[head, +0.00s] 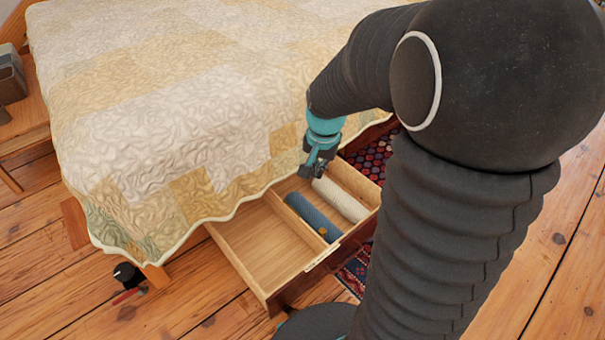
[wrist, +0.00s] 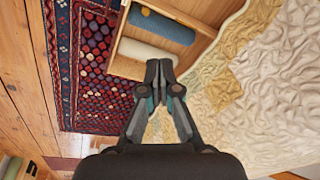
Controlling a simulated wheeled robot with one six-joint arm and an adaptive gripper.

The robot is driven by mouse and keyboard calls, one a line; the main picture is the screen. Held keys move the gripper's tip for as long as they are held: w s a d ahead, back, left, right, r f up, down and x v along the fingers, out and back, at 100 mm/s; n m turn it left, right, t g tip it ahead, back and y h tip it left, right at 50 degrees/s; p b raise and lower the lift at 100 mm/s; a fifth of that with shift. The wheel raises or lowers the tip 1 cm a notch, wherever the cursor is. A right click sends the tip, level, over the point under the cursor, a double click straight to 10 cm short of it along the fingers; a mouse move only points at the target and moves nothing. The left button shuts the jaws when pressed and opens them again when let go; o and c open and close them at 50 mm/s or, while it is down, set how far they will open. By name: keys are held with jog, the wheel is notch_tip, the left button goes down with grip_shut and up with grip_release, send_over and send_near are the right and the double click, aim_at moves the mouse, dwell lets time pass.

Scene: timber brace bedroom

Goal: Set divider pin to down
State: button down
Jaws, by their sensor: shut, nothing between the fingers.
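An open wooden drawer (head: 246,238) under the bed is split by dividers into compartments. A small brass-coloured knob (head: 323,231) shows near the drawer's front, at the end of a blue roll; it may be the divider pin, but it is too small to tell whether it is up or down. It also seems to show in the wrist view (wrist: 145,11). My gripper (head: 311,174) is shut and empty, above the drawer's back part by the bed edge. In the wrist view my gripper (wrist: 160,68) appears over the drawer's edge beside a pale roll, apart from the knob.
The blue roll (head: 311,215) and a pale roll (head: 340,198) lie in the drawer. The quilted bed (head: 170,110) overhangs its back. A patterned rug (wrist: 95,60) lies beside it. A black object (head: 128,274) stands on the floor at left. The left compartment is empty.

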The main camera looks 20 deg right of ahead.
jog(key=w+d+f+m+g, duration=0.1)
jog(key=w+d+f+m, duration=0.25)
jog(key=f, duration=0.55)
jog(key=m+g, duration=0.1)
jog(key=m, duration=0.1)
send_near(323, 230)
jog(key=shift+y, duration=0.3)
notch_tip(323, 230, down, 7)
jog(key=shift+d+f, duration=0.1)
jog(key=shift+f, duration=0.1)
jog(key=shift+f+b, duration=1.15)
jog(key=shift+f, duration=0.15)
jog(key=shift+s+g, duration=0.1)
jog(key=shift+g, duration=0.2)
notch_tip(323, 230, up, 14)
jog(key=w+p, duration=0.1)
jog(key=p, duration=0.1)
jog(key=shift+d+r+p, duration=0.2)
jog(key=shift+d+p, duration=0.05)
jog(key=shift+p, duration=0.15)
